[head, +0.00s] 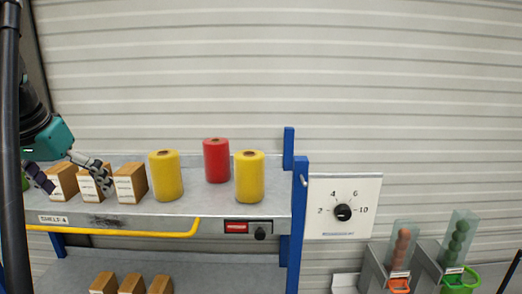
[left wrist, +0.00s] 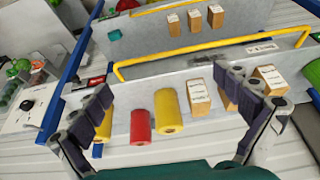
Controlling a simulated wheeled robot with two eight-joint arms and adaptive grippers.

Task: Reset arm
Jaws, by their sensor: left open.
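My left gripper (head: 68,178) is at the left end of the upper shelf, in front of the wooden boxes there. Its fingers are spread wide, with nothing between them that I can see gripped. In the left wrist view the open fingers (left wrist: 170,115) frame the shelf, with the red roll (left wrist: 141,126) and a yellow roll (left wrist: 168,112) beyond and between them. The teal arm part behind the gripper is mine. My right gripper does not show in either view.
The upper shelf (head: 215,206) holds boxes (head: 130,183), two yellow rolls (head: 166,176) and a red roll (head: 216,160). A yellow rail (head: 150,234) runs along its front. More boxes (head: 131,284) stand below. A dial panel (head: 343,206) and dispensers (head: 402,255) are at the right.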

